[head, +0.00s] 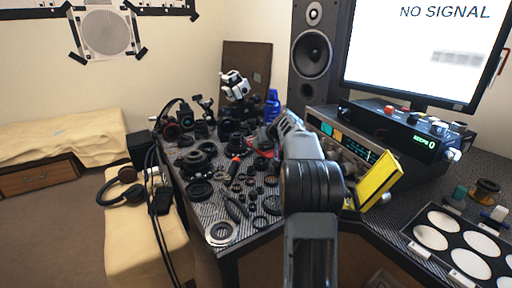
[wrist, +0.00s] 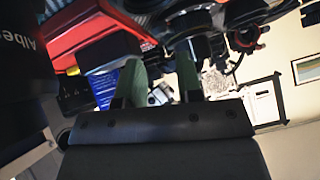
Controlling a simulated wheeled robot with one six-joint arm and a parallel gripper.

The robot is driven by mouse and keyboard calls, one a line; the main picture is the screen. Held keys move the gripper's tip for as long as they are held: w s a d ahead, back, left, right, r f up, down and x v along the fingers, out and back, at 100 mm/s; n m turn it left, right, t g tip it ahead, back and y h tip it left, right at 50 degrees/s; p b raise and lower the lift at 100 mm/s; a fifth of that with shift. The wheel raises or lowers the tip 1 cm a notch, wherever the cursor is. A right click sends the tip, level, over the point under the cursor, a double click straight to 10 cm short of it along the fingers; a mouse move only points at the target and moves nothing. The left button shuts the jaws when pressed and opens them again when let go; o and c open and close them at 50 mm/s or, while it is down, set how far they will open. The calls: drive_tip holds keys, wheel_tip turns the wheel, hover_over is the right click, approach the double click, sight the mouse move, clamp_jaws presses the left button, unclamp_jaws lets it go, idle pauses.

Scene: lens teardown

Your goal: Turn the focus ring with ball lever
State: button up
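In the wrist view, my gripper (wrist: 162,66) shows two greenish fingers with a gap between them, and I see nothing clamped in the gap. A red and black body (wrist: 100,30) fills the top left, just beyond the fingertips. A dark round part (wrist: 205,45) is close by the right finger; I cannot tell whether they touch. I cannot make out the focus ring or its ball lever for certain in either view. In the head view, my arm reaches over the bench (head: 215,210) and largely hides the gripper end near a small red item (head: 262,164).
Many dark lens parts and rings crowd the bench. A blue bottle (head: 272,106) and a white and black device (head: 235,86) stand at the back. A speaker (head: 314,55), an instrument with a yellow panel (head: 378,178) and a monitor (head: 430,45) are at right.

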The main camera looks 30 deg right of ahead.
drive_tip(key=v, duration=0.7)
drive_tip(key=shift+p, duration=0.4)
